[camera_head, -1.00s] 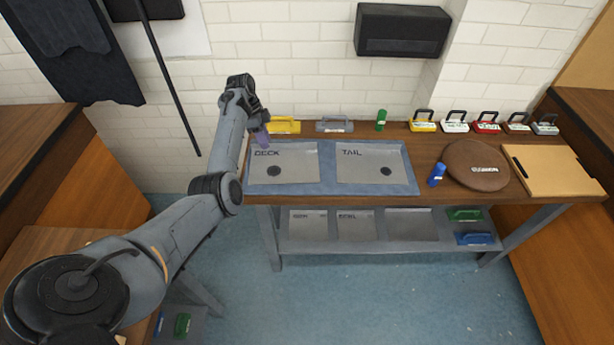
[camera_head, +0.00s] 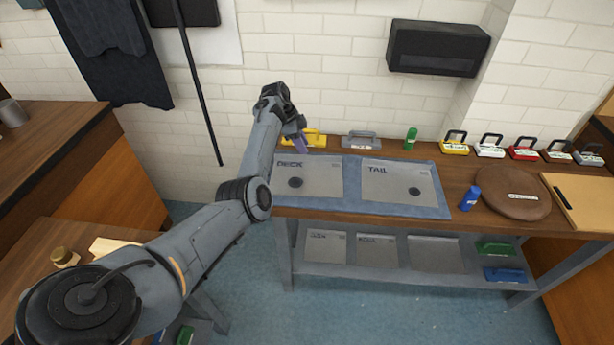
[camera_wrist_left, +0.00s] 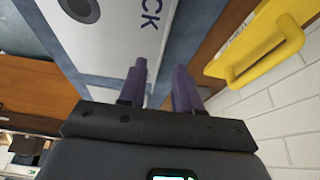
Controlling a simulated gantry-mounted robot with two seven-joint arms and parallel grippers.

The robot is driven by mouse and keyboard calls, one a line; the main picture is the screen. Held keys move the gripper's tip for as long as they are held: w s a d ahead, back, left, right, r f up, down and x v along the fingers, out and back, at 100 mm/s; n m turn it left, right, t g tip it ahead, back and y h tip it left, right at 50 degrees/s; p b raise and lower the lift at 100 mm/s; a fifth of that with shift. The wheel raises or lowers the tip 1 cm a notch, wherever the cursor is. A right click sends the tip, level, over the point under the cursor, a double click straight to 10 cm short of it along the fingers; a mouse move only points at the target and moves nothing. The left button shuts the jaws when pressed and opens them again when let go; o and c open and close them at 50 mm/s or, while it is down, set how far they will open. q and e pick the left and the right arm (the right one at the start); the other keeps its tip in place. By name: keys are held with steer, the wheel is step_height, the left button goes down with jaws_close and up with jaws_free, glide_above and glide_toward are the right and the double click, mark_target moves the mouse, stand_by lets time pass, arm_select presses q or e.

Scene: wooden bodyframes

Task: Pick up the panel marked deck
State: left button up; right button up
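The panel marked DECK (camera_head: 308,178) is a flat grey sheet with a dark round spot, lying on a blue mat (camera_head: 400,209) on the workbench. A similar panel marked TAIL (camera_head: 398,181) lies to its right. My left gripper (camera_head: 300,143) is at the far left corner of the DECK panel, near its lettering. In the left wrist view the two purple fingers (camera_wrist_left: 160,88) are apart with nothing visible between them. The DECK panel (camera_wrist_left: 110,35) shows just beyond the fingers there; I cannot tell if they touch it. My right gripper is not in view.
A yellow handled tool (camera_head: 311,138) and a grey one (camera_head: 361,141) stand behind the mat. Green (camera_head: 410,138) and blue (camera_head: 470,198) bottles, a brown round case (camera_head: 513,193) and several handled blocks stand rightward. More panels (camera_head: 377,250) lie on the lower shelf.

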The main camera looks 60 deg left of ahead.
mark_target(307, 175)
arm_select(q)
steer(key=b+x, duration=0.1)
steer(key=x, duration=0.2)
steer(key=shift+a+f, duration=0.1)
steer(key=shift+f, duration=0.25)
steer(key=shift+w+f+b, duration=0.15)
steer(key=shift+f+b, duration=0.15)
steer(key=shift+f, duration=0.25)
steer(key=shift+c, duration=0.5)
steer(key=shift+c, duration=1.2)
jaws_close()
steer(key=shift+r, duration=0.1)
